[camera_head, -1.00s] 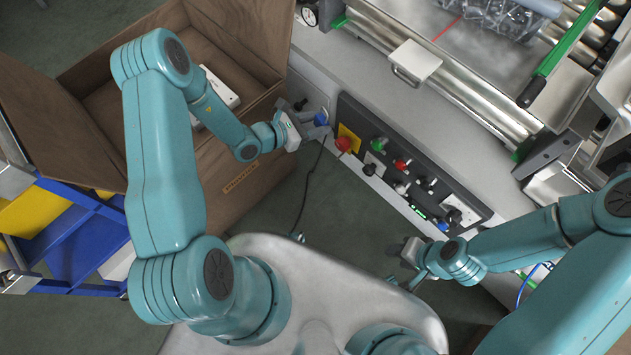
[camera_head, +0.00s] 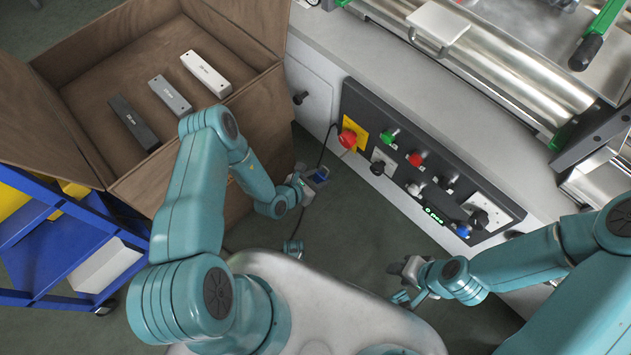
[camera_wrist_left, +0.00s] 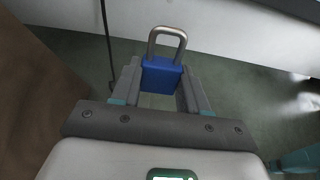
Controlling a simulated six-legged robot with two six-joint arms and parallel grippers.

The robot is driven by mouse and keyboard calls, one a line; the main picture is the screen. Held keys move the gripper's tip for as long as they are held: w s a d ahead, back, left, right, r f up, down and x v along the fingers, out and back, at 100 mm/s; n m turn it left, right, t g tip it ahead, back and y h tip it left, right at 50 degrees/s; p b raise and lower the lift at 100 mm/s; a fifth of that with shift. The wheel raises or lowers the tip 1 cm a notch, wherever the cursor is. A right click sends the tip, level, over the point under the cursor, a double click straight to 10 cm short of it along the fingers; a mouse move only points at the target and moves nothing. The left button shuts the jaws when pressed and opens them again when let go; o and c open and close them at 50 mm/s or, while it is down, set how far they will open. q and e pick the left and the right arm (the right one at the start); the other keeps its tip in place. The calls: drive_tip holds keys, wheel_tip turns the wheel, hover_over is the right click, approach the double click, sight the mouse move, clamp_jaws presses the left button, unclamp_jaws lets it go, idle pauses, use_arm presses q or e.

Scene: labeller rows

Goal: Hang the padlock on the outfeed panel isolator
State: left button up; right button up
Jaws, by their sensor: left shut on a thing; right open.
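A blue padlock (camera_head: 320,175) with a grey shackle is in my left gripper (camera_head: 311,186), which is shut on its body. In the left wrist view the padlock (camera_wrist_left: 162,76) sits between the fingers (camera_wrist_left: 160,98), shackle pointing away from the gripper. I cannot tell if the shackle is latched. The gripper is left of the dark control panel (camera_head: 420,175), apart from it. A black rotary handle on a white plate (camera_head: 482,215), which looks like the isolator, is at the panel's right end. My right gripper (camera_head: 399,284) is open and empty below the panel.
The panel carries a red mushroom button (camera_head: 347,139) on yellow and several other knobs. A dark cable hangs near my left gripper. Green floor (camera_head: 345,215) is open between.

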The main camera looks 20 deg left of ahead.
use_arm(q)
drive_tip(key=w+d+f+b, duration=0.1)
drive_tip(key=w+d+b, duration=0.2)
drive_tip(key=w+b, duration=0.2)
drive_tip(key=shift+w+f, duration=0.3)
drive_tip(key=shift+w, duration=1.5)
drive_tip(key=o, duration=1.1)
drive_tip(key=shift+o, duration=0.2)
drive_tip(key=shift+s, duration=0.1)
